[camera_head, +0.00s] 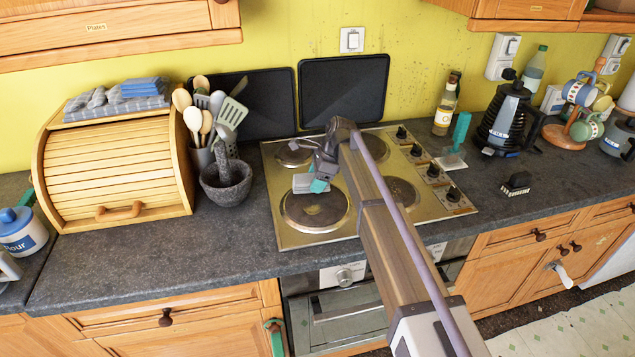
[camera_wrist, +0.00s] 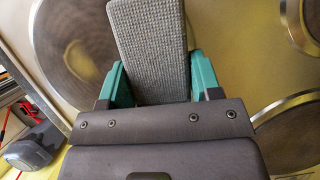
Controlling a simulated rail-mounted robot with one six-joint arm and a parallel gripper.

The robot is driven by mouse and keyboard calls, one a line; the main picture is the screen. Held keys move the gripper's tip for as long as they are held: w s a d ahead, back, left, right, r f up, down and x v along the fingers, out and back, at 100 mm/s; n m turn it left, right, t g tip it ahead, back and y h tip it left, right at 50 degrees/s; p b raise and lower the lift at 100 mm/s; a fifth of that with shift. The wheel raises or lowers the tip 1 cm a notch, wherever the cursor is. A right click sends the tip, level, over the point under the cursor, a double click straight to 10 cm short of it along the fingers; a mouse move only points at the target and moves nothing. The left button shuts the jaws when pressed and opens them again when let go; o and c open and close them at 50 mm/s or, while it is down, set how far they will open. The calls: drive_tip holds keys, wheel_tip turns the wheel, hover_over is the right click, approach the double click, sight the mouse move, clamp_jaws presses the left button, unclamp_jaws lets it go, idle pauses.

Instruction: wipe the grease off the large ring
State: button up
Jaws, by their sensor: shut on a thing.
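The hob (camera_head: 265,190) has several round rings. The large ring (camera_head: 318,215) is at its front left, dark with a brownish, smeary middle. My gripper (camera_head: 319,185) is over this ring's far edge, with teal fingers shut on a grey pad (camera_head: 303,184). In the wrist view, the pad (camera_wrist: 150,45) is a woven grey block between the teal fingers (camera_wrist: 160,82). A large dark ring with a pale rim (camera_wrist: 75,50) lies beyond it on the left. I cannot tell whether the pad touches the ring.
Smaller rings are at the back left (camera_head: 293,155), back right (camera_head: 374,147) and front right (camera_head: 400,192). Knobs (camera_head: 433,171) line the hob's right side. A grey mortar (camera_head: 228,187) and a utensil pot (camera_head: 203,160) stand left of it.

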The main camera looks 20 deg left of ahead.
wheel_tip(320, 180, up, 7)
drive_tip(key=p, duration=0.7)
drive_tip(key=shift+r, duration=0.1)
idle(0.4)
